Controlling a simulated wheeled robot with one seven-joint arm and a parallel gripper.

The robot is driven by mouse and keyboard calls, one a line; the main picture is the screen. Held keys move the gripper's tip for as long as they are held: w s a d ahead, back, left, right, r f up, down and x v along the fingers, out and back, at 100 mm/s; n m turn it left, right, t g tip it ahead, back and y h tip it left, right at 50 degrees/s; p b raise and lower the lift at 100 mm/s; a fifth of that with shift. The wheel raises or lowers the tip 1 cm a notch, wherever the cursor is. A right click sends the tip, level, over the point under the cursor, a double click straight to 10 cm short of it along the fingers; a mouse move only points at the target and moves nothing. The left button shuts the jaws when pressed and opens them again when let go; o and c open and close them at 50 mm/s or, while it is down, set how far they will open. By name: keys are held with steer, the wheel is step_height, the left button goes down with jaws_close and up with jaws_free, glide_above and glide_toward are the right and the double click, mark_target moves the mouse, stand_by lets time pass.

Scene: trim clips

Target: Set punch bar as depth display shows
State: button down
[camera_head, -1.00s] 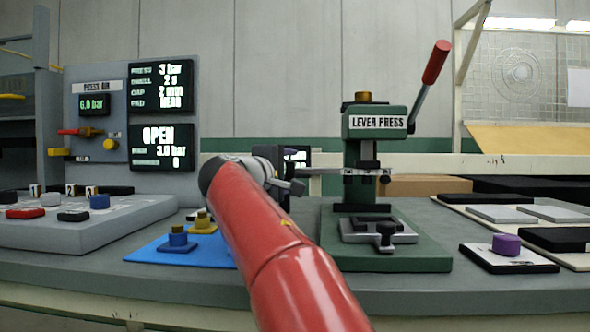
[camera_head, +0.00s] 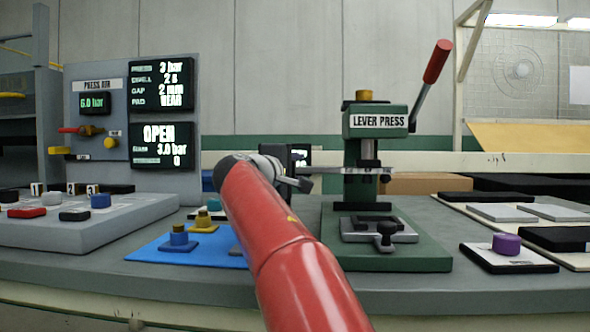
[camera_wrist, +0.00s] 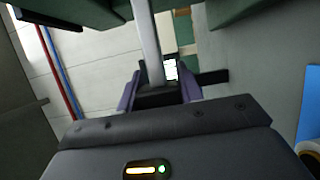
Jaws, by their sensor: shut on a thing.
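The punch bar (camera_head: 345,170) is a thin grey bar running level from my gripper to the lever press (camera_head: 378,121), under its ram (camera_head: 368,149). In the wrist view a pale bar (camera_wrist: 148,35) runs up from between the purple-grey fingers of my gripper (camera_wrist: 156,88), which is shut on it. In the head view my red arm hides most of the gripper. A small dark display (camera_head: 299,156) with white figures stands behind the gripper, partly covered and unreadable. Which screen is the depth display I cannot tell. The gap line on the upper panel screen (camera_head: 161,84) reads 2 mm.
The lower panel screen (camera_head: 161,146) reads OPEN, 3.0 bar, 0. A blue mat (camera_head: 150,250) with blue and yellow knobbed pieces lies left of my arm. A grey button box (camera_head: 60,232) stands further left. A purple-knobbed block (camera_head: 506,244) lies right of the press.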

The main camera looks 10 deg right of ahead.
steer(key=shift+w+a+p, duration=0.25)
steer(key=shift+a+p, duration=0.05)
steer(key=shift+a, duration=0.4)
steer(key=shift+w+a+p, duration=0.2)
steer(key=shift+a+p, duration=0.15)
steer(key=shift+a, duration=0.35)
steer(key=shift+w+a+p, duration=0.25)
steer(key=shift+a+p, duration=0.05)
steer(key=shift+a, duration=0.4)
steer(key=c, duration=0.9)
jaws_free()
steer(key=shift+a, duration=0.1)
steer(key=b+v, duration=0.1)
steer(key=v, duration=0.6)
steer(key=shift+s+a, duration=0.25)
steer(key=shift+s, duration=0.05)
